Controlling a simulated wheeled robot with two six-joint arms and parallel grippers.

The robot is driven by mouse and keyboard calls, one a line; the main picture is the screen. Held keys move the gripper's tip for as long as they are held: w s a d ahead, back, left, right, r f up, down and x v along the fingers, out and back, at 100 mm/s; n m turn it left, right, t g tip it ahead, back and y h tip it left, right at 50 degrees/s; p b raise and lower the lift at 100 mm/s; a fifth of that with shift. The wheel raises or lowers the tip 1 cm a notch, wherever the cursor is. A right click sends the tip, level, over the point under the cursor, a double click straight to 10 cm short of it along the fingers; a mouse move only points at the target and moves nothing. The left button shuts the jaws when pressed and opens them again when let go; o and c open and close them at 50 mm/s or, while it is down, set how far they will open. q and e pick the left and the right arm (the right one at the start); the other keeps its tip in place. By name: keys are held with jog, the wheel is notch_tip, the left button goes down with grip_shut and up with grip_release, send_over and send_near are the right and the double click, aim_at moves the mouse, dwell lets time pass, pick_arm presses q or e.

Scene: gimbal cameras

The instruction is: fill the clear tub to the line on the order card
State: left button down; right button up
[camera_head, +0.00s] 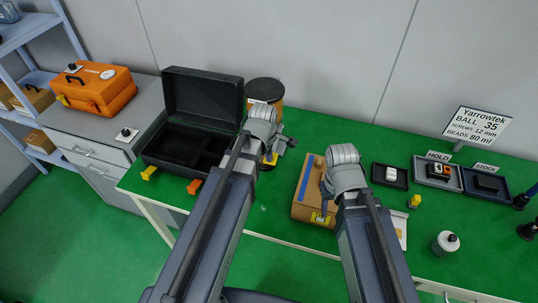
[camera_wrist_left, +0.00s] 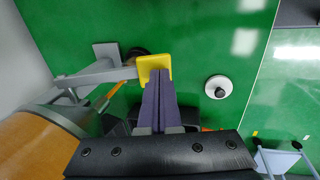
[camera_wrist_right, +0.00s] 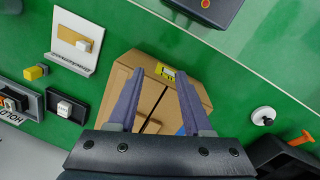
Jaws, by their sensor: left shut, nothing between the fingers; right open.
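The order card (camera_head: 480,127) stands at the back right and reads "Yarrowtek", "BALL 35", "SCREWS 12 mm", "BEADS 80 ml". An amber dispenser with a black lid (camera_head: 264,88) stands beside the black case; its amber body (camera_wrist_left: 40,145) and grey stand (camera_wrist_left: 85,78) show in the left wrist view. My left gripper (camera_wrist_left: 160,75) is shut and empty, its tips at a yellow paddle (camera_wrist_left: 154,62); contact is unclear. My right gripper (camera_wrist_right: 160,75) is open above a cardboard box (camera_wrist_right: 145,100), also visible in the head view (camera_head: 308,192). I cannot make out the clear tub.
An open black case (camera_head: 203,95) is at the left. A white, black-knobbed piece (camera_wrist_left: 218,87) sits near the dispenser. An orange case (camera_head: 92,90) rests on the cabinet.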

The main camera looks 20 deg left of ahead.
pick_arm(q)
jog(key=shift+r, duration=0.15)
dwell(0.7)
jog(key=shift+r+p, duration=0.7)
jog(key=shift+p, duration=0.15)
jog(key=shift+p+v, duration=0.8)
jog(key=p+v, duration=1.2)
jog(key=shift+r, duration=0.15)
